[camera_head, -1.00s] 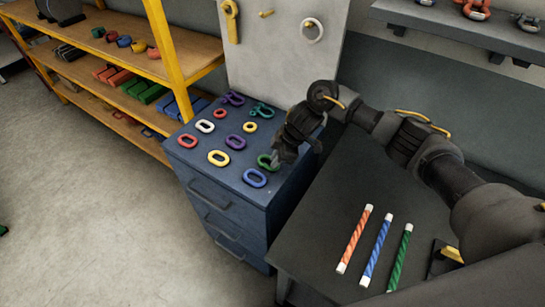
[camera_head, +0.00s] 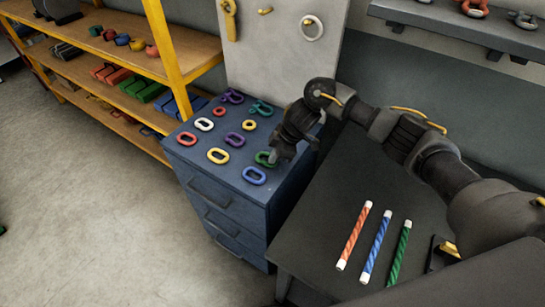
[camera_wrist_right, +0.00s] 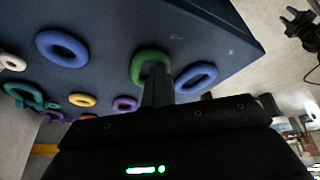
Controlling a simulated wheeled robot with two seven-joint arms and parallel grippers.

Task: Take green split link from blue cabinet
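The green split link (camera_head: 263,158) lies on the top of the blue cabinet (camera_head: 205,183), near its right edge. My right gripper (camera_head: 277,156) is right over it, pointing down, and hides part of it. In the right wrist view the green link (camera_wrist_right: 150,57) shows behind a dark finger (camera_wrist_right: 157,88) that overlaps its lower part. I cannot tell whether the fingers are closed on it. A dark jointed shape at the upper right of the right wrist view may be my left gripper (camera_wrist_right: 303,30); its finger state is unclear.
Several other links lie close by, including a blue one (camera_head: 254,176), a purple one (camera_head: 235,141) and a yellow one (camera_head: 218,156). A dark table (camera_head: 325,225) with three striped sticks stands right of the cabinet. A grey panel (camera_head: 275,60) rises behind it.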

